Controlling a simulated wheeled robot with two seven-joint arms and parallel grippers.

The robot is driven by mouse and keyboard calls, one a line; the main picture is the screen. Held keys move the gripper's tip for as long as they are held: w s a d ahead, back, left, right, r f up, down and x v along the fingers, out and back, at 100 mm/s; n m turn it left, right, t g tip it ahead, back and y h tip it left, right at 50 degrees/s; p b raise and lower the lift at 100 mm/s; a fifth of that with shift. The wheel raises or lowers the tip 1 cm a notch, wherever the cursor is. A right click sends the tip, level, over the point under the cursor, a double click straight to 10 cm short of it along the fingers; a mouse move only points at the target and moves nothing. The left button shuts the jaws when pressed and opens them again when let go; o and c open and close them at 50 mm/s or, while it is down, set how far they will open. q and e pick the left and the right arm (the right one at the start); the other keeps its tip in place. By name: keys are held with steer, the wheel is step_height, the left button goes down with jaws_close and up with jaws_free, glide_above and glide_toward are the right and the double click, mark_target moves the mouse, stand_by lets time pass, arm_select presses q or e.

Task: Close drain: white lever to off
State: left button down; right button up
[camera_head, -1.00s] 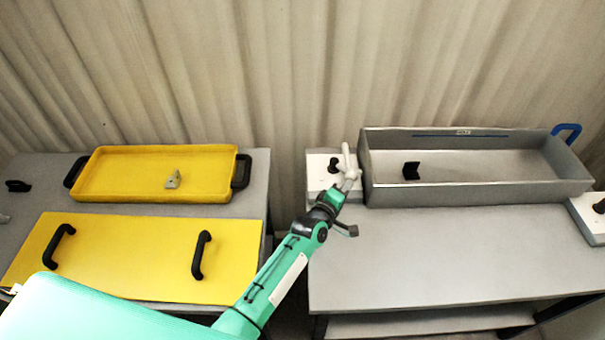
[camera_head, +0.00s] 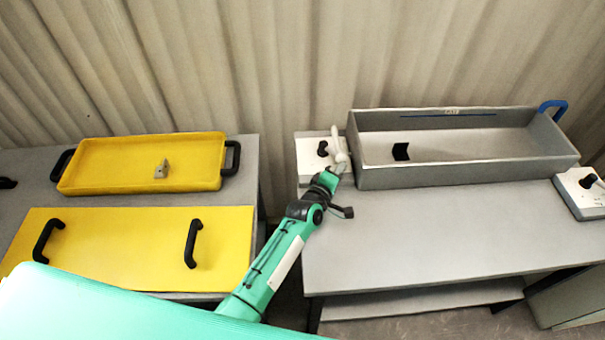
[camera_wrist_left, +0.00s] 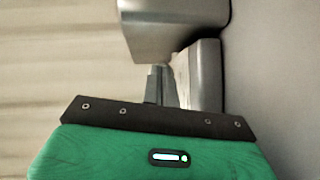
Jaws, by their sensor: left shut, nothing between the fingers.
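The white lever (camera_head: 337,143) stands on a white panel (camera_head: 309,160) with a black knob, at the left end of the grey tank (camera_head: 465,174). Whether the lever reads on or off cannot be made out. My left gripper (camera_head: 341,169) is shut and empty at the lower end of the lever, close to the tank's left corner. Whether it touches the lever cannot be told. In the left wrist view its fingers (camera_wrist_left: 161,86) are together beneath a grey block-like part that I cannot identify. My right gripper is not in view.
The grey table (camera_head: 450,235) in front of the tank is bare. A second white panel (camera_head: 582,199) with a black knob is at the right. A yellow tray (camera_head: 105,182) and a yellow lid (camera_head: 120,248) with black handles lie on the left table.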

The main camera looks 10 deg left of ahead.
arm_select(q)
steer(key=b+v, duration=0.1)
steer(key=v, duration=1.1)
steer(key=shift+s+a+b, duration=0.15)
steer(key=shift+s+b, duration=0.05)
steer(key=shift+b, duration=0.1)
steer(key=shift+s+a+r, duration=0.1)
steer(key=shift+s+a, duration=0.1)
steer(key=shift+s, duration=0.3)
